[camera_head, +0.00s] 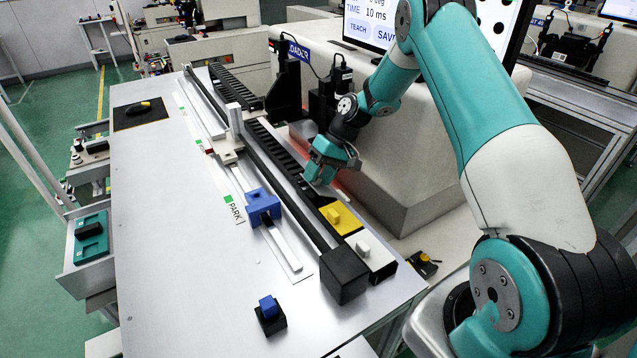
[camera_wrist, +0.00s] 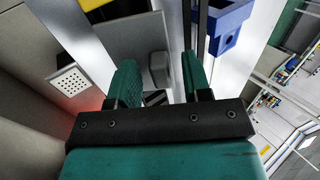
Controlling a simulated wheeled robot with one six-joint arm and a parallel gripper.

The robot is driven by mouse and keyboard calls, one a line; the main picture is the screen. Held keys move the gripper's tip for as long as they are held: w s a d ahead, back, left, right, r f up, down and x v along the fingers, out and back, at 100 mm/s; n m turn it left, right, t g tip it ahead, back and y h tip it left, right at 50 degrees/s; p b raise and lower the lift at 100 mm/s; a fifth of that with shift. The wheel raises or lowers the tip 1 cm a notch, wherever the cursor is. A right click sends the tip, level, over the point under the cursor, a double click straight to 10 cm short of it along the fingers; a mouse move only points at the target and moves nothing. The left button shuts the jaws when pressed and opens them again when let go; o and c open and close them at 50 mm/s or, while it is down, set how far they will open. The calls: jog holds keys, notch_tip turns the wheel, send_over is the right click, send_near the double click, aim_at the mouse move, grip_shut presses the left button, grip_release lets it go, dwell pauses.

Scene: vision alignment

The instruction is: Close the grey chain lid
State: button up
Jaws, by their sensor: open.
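In the wrist view a grey lid plate (camera_wrist: 130,38) carries a small rounded grey knob (camera_wrist: 160,66), which I take to be the grey chain lid. The knob shows between the two green fingers of my gripper (camera_wrist: 160,88), which are apart. I cannot tell if either finger touches it. In the head view my gripper (camera_head: 318,178) is low over the black chain track (camera_head: 276,146), just beyond the yellow lid (camera_head: 343,222). There my gripper hides much of the grey lid, and I cannot tell whether it is raised or flat.
A white lid (camera_head: 380,262) with a knob lies nearer than the yellow one. A long black rail (camera_head: 290,203) ends in a black block (camera_head: 343,275). A blue bracket (camera_head: 262,204) sits left of the rail. A large pale machine housing (camera_head: 400,150) stands close on the right.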

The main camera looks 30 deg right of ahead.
aim_at(311, 186)
jog(key=shift+a+f, duration=0.1)
jog(key=shift+c, duration=0.4)
grip_shut()
jog(key=a+f+h+b, duration=0.1)
jog(key=h+b, duration=0.1)
jog(key=b, duration=0.1)
jog(key=shift+a+h, duration=0.15)
jog(key=shift+h, duration=0.15)
jog(key=shift+a+f+h+b, duration=0.35)
jog(key=shift+h+b, duration=0.3)
jog(key=shift+h, duration=0.35)
jog(key=shift+a+f+h+b, duration=0.25)
jog(key=shift+h+b, duration=0.35)
jog(key=shift+h, duration=0.4)
jog(key=shift+d, duration=0.1)
jog(key=shift+o, duration=0.4)
grip_release()
jog(key=shift+r, duration=0.1)
